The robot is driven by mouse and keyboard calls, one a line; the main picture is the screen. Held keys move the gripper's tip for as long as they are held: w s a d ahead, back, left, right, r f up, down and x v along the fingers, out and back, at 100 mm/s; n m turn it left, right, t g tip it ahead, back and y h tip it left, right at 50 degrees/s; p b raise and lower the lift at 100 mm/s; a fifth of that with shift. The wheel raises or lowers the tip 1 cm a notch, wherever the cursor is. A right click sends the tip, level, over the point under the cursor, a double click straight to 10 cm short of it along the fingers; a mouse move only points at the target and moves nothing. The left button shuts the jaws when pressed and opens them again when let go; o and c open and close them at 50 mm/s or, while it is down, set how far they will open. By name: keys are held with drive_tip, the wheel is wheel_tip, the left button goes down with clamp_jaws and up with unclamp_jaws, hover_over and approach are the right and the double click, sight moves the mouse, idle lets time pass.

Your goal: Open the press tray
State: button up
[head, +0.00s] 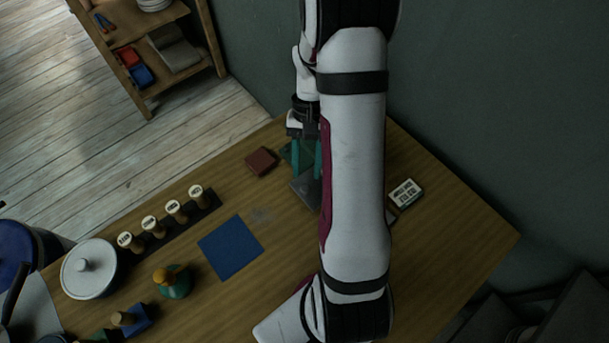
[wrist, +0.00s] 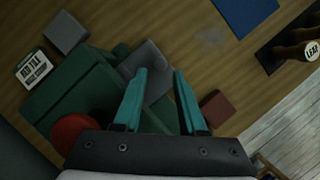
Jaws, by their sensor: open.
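The press is a dark green boxy body (wrist: 70,100) with a round red part (wrist: 77,132) on it, at the left of the wrist view. In the head view my arm hides most of it. A grey flat piece, apparently the press tray (wrist: 147,60), juts from the green body; its grey edge also shows in the head view (head: 305,190). My gripper (wrist: 160,72) has two teal fingers spread apart with nothing clearly between them. In the head view my gripper (head: 307,172) points down over the tray area. Whether a finger touches the tray cannot be told.
A dark red block (head: 261,162) lies beside my gripper. A blue square (head: 230,247) lies nearer the table's middle, by a row of wooden stamps (head: 174,211). A white labelled card (head: 406,193) and a grey block (wrist: 66,32) stand on the press's other side.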

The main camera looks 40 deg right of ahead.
sight(305, 187)
drive_tip(key=shift+x, duration=2.15)
clamp_jaws()
drive_tip(key=shift+r, duration=0.1)
